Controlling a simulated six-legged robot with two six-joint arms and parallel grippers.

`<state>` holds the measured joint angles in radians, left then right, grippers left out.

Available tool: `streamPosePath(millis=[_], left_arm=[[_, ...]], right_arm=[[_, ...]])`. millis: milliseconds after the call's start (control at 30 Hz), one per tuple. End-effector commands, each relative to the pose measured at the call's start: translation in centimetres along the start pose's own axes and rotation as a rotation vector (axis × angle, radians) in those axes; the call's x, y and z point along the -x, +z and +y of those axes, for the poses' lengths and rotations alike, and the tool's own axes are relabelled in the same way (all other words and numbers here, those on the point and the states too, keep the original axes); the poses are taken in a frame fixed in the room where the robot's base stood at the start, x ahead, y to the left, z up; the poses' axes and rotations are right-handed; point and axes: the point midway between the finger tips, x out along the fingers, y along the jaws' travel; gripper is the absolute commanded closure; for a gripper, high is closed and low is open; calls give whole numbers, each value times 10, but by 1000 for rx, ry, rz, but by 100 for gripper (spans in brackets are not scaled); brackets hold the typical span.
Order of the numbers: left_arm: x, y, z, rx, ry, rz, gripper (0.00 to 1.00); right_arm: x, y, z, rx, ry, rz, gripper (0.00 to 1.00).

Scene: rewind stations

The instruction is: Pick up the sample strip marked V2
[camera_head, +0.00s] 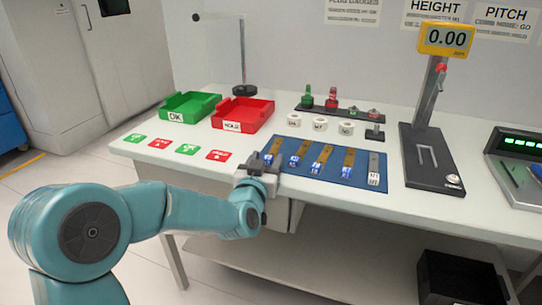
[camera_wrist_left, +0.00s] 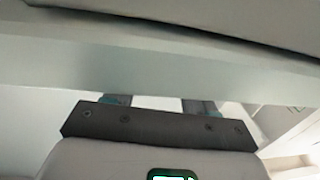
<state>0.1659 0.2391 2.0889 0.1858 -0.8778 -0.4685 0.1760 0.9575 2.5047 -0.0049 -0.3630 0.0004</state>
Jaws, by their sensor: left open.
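Several narrow sample strips lie side by side on a blue mat (camera_head: 308,167) on the white table. Most are brown with blue-and-white labels at the near end: the first strip (camera_head: 274,147), the second strip (camera_head: 301,148), the third strip (camera_head: 322,155) and one more brown strip (camera_head: 349,158). A grey strip (camera_head: 374,163) lies at the right end. Their labels are too small to read, so I cannot tell which is V2. My left gripper (camera_head: 256,164) is open and empty at the table's front edge, beside the mat's left end. In the left wrist view its fingers (camera_wrist_left: 158,103) face the pale table edge.
A green tray (camera_head: 187,108) and a red tray (camera_head: 243,116) stand at the back left, with several green and red cards (camera_head: 187,149) before them. White rolls (camera_head: 320,124) and a gauge rack (camera_head: 340,111) sit behind the mat. A height gauge (camera_head: 430,160) stands right.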

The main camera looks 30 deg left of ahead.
Motion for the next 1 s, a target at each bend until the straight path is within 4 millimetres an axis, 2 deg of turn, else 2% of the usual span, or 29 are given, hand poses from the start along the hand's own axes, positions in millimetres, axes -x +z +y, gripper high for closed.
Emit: streamPosePath(millis=[67, 200, 233, 500, 633, 767, 1000], left_arm=[[0, 0, 0, 0, 0, 0, 48], [0, 0, 0, 0, 0, 0, 94], [0, 0, 0, 0, 0, 0, 100], [0, -1, 0, 0, 0, 1, 100], [0, -14, 0, 0, 0, 3, 100], [1, -46, 0, 1, 0, 6, 100], [1, -123, 0, 2, 1, 5, 100]], right_arm=[[0, 0, 0, 0, 0, 0, 57], [0, 0, 0, 0, 0, 0, 57], [0, 0, 0, 0, 0, 0, 57], [0, 0, 0, 0, 0, 0, 57], [5, 0, -2, 0, 0, 0, 57], [17, 0, -6, 0, 0, 0, 57], [44, 1, -16, 0, 0, 0, 57]])
